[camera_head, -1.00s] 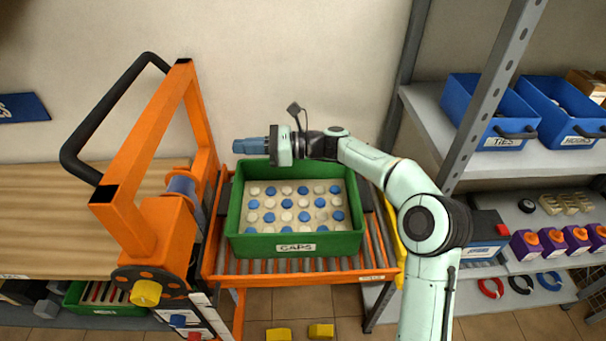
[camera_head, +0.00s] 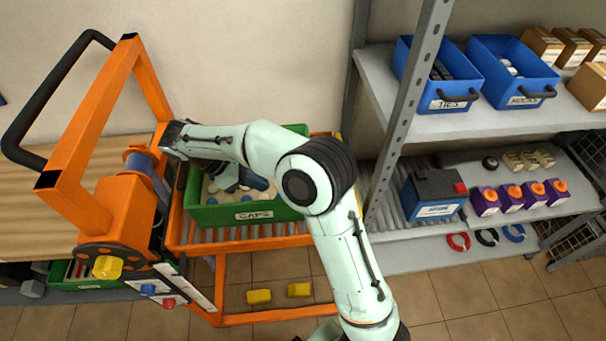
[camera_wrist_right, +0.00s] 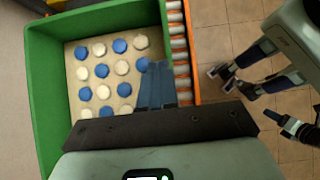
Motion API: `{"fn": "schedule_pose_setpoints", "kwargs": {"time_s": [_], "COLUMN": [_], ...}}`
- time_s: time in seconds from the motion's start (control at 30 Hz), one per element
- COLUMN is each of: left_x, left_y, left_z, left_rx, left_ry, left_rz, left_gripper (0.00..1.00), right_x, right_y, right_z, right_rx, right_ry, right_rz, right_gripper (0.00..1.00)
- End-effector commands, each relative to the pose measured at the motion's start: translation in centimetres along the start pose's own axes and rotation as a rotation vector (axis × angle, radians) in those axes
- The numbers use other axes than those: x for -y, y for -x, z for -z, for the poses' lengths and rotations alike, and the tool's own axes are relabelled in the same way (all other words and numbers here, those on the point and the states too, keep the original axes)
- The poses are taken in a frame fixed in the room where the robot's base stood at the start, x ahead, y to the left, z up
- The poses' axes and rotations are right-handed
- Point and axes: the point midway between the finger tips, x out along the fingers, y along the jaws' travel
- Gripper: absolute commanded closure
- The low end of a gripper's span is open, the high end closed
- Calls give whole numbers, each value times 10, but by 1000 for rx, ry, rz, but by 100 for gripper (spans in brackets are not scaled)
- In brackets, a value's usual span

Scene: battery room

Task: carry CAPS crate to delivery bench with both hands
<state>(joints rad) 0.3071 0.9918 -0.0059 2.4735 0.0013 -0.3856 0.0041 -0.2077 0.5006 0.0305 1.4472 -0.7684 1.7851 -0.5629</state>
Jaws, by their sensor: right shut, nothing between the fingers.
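The green CAPS crate (camera_head: 262,212) sits on the rollers of an orange stand (camera_head: 172,235). White and blue caps lie inside it in rows. My right arm reaches across the crate and hides much of it. My right gripper (camera_head: 262,182) is over the crate's inside, pointing right in the head view. In the right wrist view its blue fingers (camera_wrist_right: 157,82) are together and empty, over the caps near one wall of the crate (camera_wrist_right: 45,90). My left gripper is not in the head view.
An orange frame with a black handle (camera_head: 50,100) stands left of the crate, before a wooden bench top (camera_head: 30,190). A grey shelf at right holds blue bins (camera_head: 440,80), a dark battery (camera_head: 433,195) and purple items (camera_head: 515,197). Yellow blocks (camera_head: 259,297) lie low below the stand.

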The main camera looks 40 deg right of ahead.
Motion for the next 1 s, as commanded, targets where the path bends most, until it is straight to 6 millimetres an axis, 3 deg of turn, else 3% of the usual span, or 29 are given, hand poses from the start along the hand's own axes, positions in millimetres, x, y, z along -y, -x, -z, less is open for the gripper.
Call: {"fn": "schedule_pose_setpoints", "kwargs": {"time_s": [0.13, 0.27, 0.73, 1.0], "left_x": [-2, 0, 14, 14], "left_y": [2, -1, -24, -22], "left_z": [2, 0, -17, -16], "left_rx": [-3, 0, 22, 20], "left_ry": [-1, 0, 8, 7], "left_rz": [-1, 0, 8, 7], "left_gripper": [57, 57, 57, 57], "right_x": [-10, -12, -20, -25], "right_y": [10, 2, -91, -110], "right_z": [-14, -18, -26, -53], "right_rx": [93, 111, 108, 105], "right_ry": [83, 98, 94, 92], "right_rz": [-82, -92, -89, -92], "right_gripper": [100, 100, 100, 100]}}
